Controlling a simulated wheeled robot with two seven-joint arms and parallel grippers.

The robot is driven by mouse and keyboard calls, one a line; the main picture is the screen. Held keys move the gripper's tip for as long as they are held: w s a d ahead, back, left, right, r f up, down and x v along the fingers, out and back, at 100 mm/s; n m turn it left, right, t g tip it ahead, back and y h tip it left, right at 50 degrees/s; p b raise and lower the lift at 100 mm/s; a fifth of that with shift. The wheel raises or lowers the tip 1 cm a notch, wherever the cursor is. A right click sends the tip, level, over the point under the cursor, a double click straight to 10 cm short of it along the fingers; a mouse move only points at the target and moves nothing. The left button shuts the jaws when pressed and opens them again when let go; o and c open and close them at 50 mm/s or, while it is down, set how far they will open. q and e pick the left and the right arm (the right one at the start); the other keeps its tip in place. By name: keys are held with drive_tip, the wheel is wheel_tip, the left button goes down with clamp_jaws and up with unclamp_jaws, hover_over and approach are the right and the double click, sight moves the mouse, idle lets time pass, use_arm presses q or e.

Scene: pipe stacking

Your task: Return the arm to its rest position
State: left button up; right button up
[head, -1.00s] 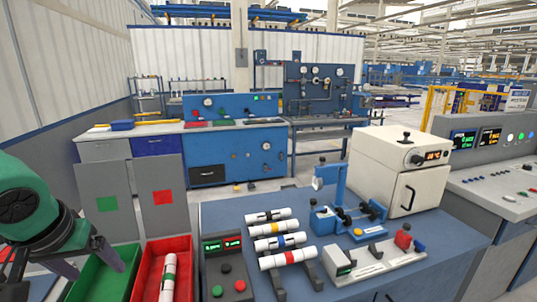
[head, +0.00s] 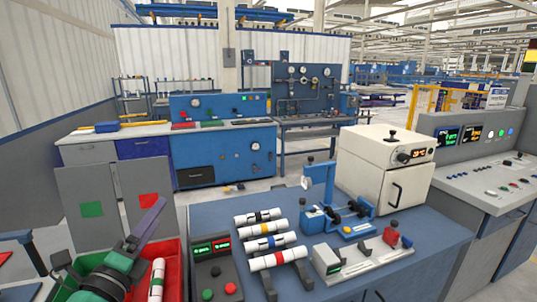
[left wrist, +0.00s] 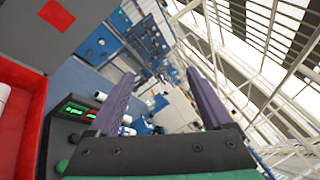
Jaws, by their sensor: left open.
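My left gripper (head: 150,217) is at the lower left of the head view, above the green bin (head: 68,292) and the red bin (head: 174,262). Its dark purple fingers point up and to the right. In the left wrist view the gripper (left wrist: 160,85) shows two fingers spread apart with nothing between them. Several white pipes with coloured bands (head: 275,260) lie stacked on a dark rack on the blue table. My right gripper is not in view.
A control box with displays and buttons (head: 213,270) stands beside the red bin. A blue fixture (head: 330,215), a grey fixture (head: 350,262) and a cream oven (head: 375,175) stand on the table (head: 215,215). Grey cabinets (head: 92,205) stand behind the bins.

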use_arm(q)
drive_tip(key=s+a+f+n+g+y, duration=0.3)
drive_tip(key=f+n+g, duration=0.1)
drive_tip(key=f+n, duration=0.5)
drive_tip(key=s+a+f+n+g+y, duration=0.25)
drive_tip(key=f+n+g, duration=0.35)
drive_tip(key=f, duration=0.5)
drive_tip(key=s+d+f+n+g+h, duration=0.2)
drive_tip(key=s+d+f+n+g, duration=0.15)
drive_tip(key=s+f, duration=0.35)
drive_tip(key=s+d+f+n+g+h, duration=0.1)
drive_tip(key=s+d+f+n+g, duration=0.2)
drive_tip(key=s+f+n, duration=0.4)
drive_tip(key=s+f+m+g+b, duration=0.2)
drive_tip(key=s+f+b, duration=0.15)
drive_tip(key=f, duration=2.35)
drive_tip(key=s+a+f+b, duration=0.1)
drive_tip(key=s+a+f, duration=0.2)
drive_tip(key=s+f, duration=1.1)
drive_tip(key=shift+s+a, duration=0.15)
drive_tip(key=shift+s, duration=0.95)
